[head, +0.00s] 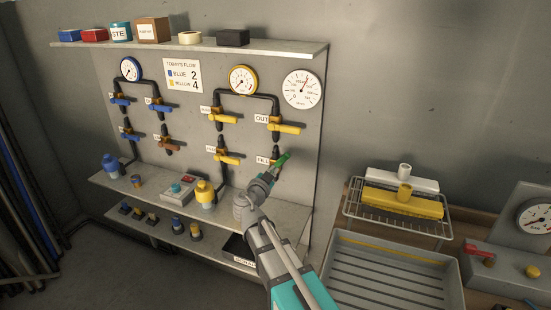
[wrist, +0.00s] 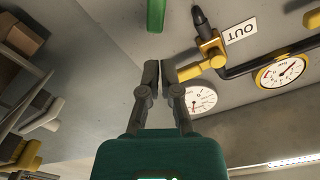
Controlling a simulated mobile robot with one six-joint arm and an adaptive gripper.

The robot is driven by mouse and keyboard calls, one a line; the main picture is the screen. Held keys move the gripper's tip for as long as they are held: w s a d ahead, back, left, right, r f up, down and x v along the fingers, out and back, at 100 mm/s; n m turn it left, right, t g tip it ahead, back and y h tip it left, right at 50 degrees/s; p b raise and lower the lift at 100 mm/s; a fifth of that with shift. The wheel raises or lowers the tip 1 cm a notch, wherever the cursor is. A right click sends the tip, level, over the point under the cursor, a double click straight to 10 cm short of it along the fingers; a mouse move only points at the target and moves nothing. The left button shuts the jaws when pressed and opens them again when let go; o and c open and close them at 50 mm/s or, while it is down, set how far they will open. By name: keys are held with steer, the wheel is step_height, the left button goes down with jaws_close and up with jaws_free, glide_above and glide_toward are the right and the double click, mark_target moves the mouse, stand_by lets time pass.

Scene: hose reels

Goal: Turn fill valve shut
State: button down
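The fill valve, marked by the FILL label (head: 262,160), is at the lower right of the pipe board. Its green handle (head: 283,159) sticks out to the right and slants in the head view. My gripper (head: 271,174) is just below the handle in the head view and partly covers the valve. In the wrist view my gripper's fingers (wrist: 159,70) are close together with nothing visible between them.
A shelf (head: 205,194) with bottles runs below the board. A grey tray (head: 391,272) and a wire rack (head: 352,212) stand to the right.

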steer(key=w+a+r+n+g+h+p, duration=0.1)
steer(key=a+n+p, duration=0.5)
steer(key=n, duration=0.8)
step_height(320, 180, up, 3)
steer(key=shift+w+a+f+g+h, duration=0.2)
steer(key=shift+w+a+g+h, duration=0.2)
steer(key=shift+w+a+g, duration=0.45)
steer(key=shift+w+d, duration=0.25)
steer(key=shift+w, duration=0.05)
steer(key=b, duration=0.2)
glide_above(279, 163)
steer(key=w+a, duration=0.1)
steer(key=a, duration=0.3)
steer(key=f, duration=0.2)
steer(key=d+f+b, duration=0.1)
steer(key=s+d+f+b, duration=0.1)
steer(key=shift+d, duration=0.3)
steer(key=shift+d, duration=0.1)
